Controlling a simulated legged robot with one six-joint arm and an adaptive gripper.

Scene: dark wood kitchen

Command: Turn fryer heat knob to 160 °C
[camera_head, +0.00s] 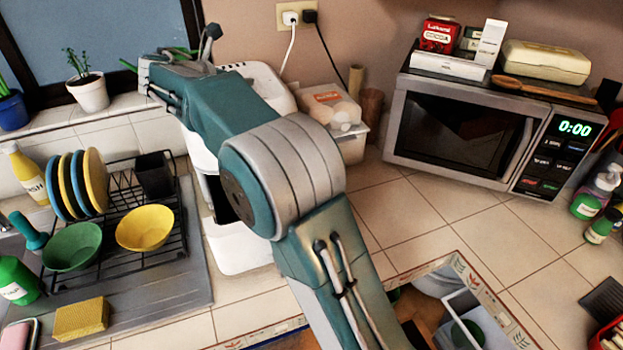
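A white appliance, which looks like the fryer (237,252), stands on the tiled counter left of centre. My teal and grey arm crosses in front of it and covers much of it. Its rounded top shows above my forearm, and a dark opening and white lower part show below. I cannot make out the heat knob or any temperature marks. My forearm runs up and left past the fryer, toward the window sill.
A dish rack (122,205) with plates and bowls stands left of the fryer. An egg container (352,148) is close on its right. A microwave (465,130) reading 0:00 stands farther right. Potted plants (90,93) line the sill. Counter tiles before the microwave are clear.

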